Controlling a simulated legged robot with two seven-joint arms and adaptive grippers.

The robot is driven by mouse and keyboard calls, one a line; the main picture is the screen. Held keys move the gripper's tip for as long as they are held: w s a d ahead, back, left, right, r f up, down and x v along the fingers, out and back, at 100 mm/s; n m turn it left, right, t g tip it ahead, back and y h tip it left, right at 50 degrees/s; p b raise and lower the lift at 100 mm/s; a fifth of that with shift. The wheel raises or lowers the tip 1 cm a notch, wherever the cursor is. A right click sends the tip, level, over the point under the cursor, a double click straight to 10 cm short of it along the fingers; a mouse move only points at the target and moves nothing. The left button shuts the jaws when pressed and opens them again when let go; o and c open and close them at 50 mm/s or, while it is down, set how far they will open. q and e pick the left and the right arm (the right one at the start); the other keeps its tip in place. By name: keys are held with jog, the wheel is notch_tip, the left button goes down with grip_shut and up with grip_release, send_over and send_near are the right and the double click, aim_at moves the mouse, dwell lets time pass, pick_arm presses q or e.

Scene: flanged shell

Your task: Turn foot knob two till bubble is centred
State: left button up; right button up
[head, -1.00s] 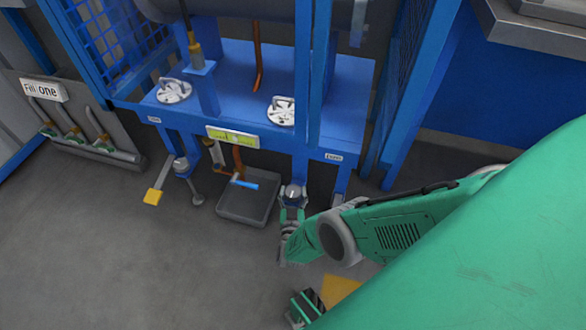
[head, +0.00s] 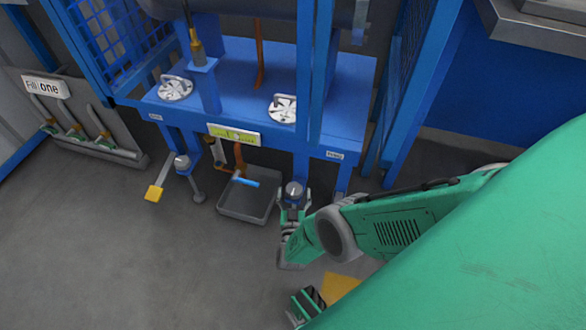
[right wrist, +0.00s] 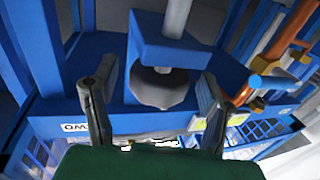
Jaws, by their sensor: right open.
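The grey foot knob two (head: 294,187) sits under the right front of the blue stand, next to a small label. My right gripper (head: 293,202) is at this knob from below, fingers apart. In the right wrist view the round grey knob (right wrist: 160,90) hangs below a blue bracket, between the two open fingers, with gaps showing on both sides. The yellow-green bubble level (head: 233,135) is on the stand's front edge; its bubble is too small to place surely.
A second foot knob (head: 182,162) is at the stand's left, near a yellow pedal (head: 154,193). A grey tray (head: 240,205) lies on the floor left of my right gripper. Two flanged discs sit on the blue stand top (head: 235,75). Open floor lies to the front left.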

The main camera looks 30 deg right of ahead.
jog(key=v, duration=1.1)
